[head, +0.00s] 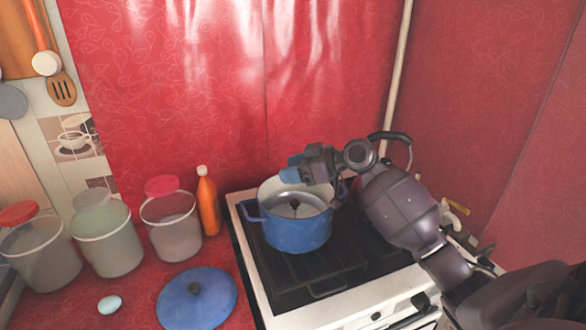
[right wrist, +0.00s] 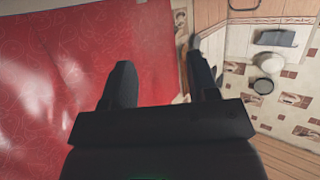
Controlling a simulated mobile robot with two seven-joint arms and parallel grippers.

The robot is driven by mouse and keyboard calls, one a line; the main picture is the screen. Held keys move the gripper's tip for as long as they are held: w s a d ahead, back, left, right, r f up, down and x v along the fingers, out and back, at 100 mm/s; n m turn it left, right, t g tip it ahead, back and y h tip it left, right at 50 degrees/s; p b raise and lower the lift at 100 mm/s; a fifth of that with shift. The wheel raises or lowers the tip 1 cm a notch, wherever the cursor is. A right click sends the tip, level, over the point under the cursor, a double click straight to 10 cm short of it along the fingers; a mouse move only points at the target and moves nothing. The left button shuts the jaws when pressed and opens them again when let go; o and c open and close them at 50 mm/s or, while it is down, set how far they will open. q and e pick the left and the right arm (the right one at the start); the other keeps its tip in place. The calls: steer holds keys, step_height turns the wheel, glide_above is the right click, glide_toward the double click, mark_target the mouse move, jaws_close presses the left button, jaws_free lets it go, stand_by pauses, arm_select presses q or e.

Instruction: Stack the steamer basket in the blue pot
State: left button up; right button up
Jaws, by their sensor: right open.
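The blue pot (head: 298,236) stands on the dark stove top with its mouth uncovered. The steamer basket (head: 296,208) shows as a grey metal piece with a central stem inside the pot; whether it sits level on the bottom is hidden by the rim. My right gripper (head: 291,172) is above the pot's far rim, pointing left, with nothing seen between its fingers. In the right wrist view its two fingers (right wrist: 160,82) are spread apart and empty, facing the red wall covering and tiled wall. My left gripper does not show.
A blue lid (head: 197,299) and a pale egg-shaped item (head: 109,304) lie on the red counter. Several lidded jars (head: 104,240) and an orange bottle (head: 208,203) stand left of the stove (head: 320,300). A black-handled item (head: 392,139) is behind my right arm.

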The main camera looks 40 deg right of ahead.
steer(key=shift+a+f, duration=0.1)
steer(key=shift+f, duration=0.2)
steer(key=r+v, duration=0.1)
steer(key=v, duration=1.1)
steer(key=shift+r, duration=0.1)
